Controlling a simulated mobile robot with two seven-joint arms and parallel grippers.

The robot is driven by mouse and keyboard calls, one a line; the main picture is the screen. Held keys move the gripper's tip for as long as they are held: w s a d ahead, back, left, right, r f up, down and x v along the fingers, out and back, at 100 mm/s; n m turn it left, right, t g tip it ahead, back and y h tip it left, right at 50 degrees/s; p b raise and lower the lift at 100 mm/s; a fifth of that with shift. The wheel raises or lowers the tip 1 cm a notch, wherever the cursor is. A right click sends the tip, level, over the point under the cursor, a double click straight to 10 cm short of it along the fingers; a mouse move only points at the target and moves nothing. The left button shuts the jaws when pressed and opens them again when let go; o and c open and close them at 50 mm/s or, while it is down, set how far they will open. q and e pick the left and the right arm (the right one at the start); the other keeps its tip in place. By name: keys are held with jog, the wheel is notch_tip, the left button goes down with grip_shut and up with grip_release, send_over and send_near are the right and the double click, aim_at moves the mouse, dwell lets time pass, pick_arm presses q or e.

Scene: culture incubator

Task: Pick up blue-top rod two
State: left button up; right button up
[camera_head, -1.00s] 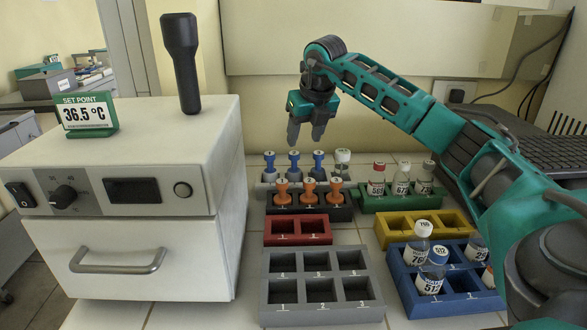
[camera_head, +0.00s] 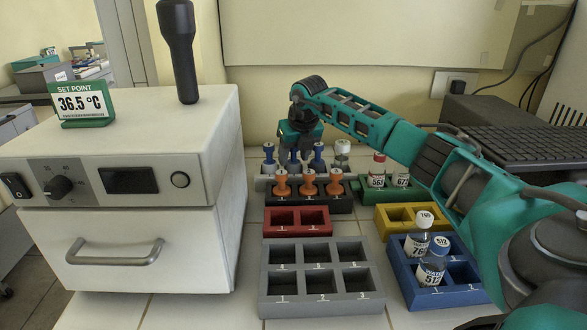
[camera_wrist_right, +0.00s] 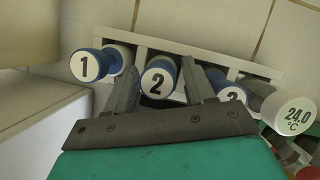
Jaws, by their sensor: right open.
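Blue-top rod two (camera_wrist_right: 157,80) stands in the white-grey rack, its round top marked 2, between my right gripper's fingers in the right wrist view. Blue-top rod one (camera_wrist_right: 92,66) is left of the fingers. Blue-top rod three (camera_wrist_right: 230,95) is to the right, partly covered by a finger. My left gripper is not in view.
A white-topped piece marked 24.0 °C (camera_wrist_right: 290,112) stands right of rod three. Orange-topped rods (camera_head: 308,182) stand in a black rack in front. A green rack (camera_head: 376,193) with vials is to the right. The incubator (camera_head: 130,250) is at the left.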

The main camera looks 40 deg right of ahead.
jog(key=shift+w+d+f, duration=0.1)
jog(key=shift+w+f, duration=0.15)
jog(key=shift+f, duration=0.45)
jog(key=shift+c, duration=0.5)
jog(key=c, duration=0.8)
jog(key=shift+o, duration=0.2)
jog(key=shift+r, duration=0.1)
